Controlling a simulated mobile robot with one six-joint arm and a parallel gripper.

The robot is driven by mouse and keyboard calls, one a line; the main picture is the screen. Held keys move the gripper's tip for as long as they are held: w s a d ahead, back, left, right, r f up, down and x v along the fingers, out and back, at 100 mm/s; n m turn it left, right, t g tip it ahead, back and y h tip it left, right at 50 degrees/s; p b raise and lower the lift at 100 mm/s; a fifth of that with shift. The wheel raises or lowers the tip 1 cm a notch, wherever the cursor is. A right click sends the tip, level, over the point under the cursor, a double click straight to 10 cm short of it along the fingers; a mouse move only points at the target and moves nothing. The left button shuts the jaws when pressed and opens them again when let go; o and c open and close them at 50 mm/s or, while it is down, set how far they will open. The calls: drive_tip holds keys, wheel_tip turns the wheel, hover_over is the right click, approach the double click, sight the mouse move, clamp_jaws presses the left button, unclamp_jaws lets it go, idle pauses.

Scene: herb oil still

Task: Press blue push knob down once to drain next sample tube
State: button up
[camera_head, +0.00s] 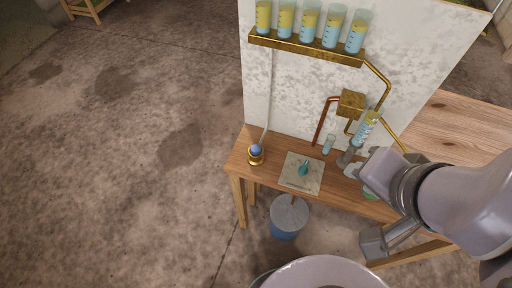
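The blue push knob (256,150) sits in a brass collar at the left end of the wooden bench (240,163). A thin pale line runs from it up the board. Several sample tubes (310,20) with yellow over blue layers stand in a row on a brass rack (300,45) at the top of the board. My gripper (346,158) is over the right part of the bench, well right of the knob and apart from it. Its fingers are small and partly hidden by my arm, so I cannot tell whether they are open.
A pale tile with a teal handle (304,169) lies between the knob and my gripper. A tilted graduated tube (367,128), brass pipes and a small glass vial (328,145) stand near my gripper. A blue bucket (286,226) is below the bench front.

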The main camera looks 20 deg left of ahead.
clamp_jaws()
idle(1.5)
